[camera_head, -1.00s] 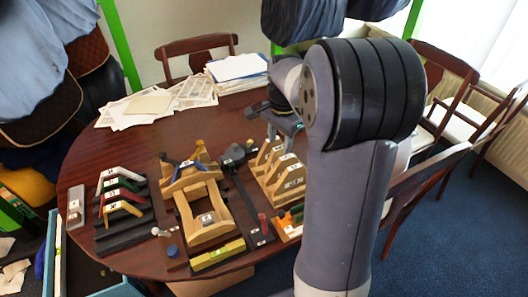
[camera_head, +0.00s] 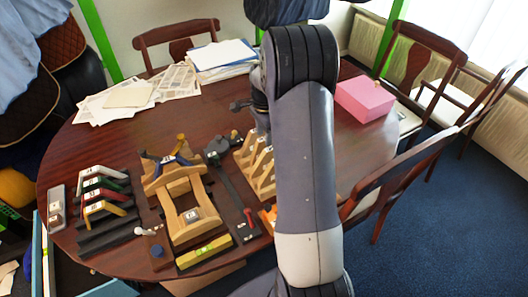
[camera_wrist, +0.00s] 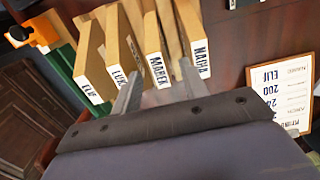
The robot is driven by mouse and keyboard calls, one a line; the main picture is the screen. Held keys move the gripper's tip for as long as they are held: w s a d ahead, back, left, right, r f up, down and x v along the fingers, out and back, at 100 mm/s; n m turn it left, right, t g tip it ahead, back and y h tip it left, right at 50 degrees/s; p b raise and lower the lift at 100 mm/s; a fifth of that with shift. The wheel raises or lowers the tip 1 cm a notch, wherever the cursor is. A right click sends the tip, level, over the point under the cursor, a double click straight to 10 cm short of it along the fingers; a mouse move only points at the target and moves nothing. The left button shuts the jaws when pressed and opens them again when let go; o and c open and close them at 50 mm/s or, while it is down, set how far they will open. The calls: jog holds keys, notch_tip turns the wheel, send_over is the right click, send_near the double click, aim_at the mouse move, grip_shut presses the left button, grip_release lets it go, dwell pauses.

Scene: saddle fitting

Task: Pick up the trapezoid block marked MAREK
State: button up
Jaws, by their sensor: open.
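The trapezoid block marked MAREK (camera_wrist: 153,50) is light wood and stands on edge in a row of similar blocks in the wrist view. My gripper (camera_wrist: 159,72) is open, one finger on each side of the MAREK block's labelled end. The left finger lies towards the block with a partly covered label starting LUK (camera_wrist: 112,55), and the right finger towards the block marked NADIA or similar (camera_wrist: 191,35). I cannot tell whether the fingers touch any block. In the head view the wooden row (camera_head: 254,163) is partly hidden by my arm, which also hides my gripper.
Another block marked ELIF (camera_wrist: 88,65) stands at the left of the row, with little space between neighbours. A printed card (camera_wrist: 278,92) lies to the right. In the head view a wooden frame (camera_head: 190,215) stands left of the row and a pink box (camera_head: 365,98) behind right.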

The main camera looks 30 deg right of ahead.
aim_at(264, 138)
jog(key=shift+f, duration=1.55)
jog(key=shift+c, duration=0.3)
grip_shut()
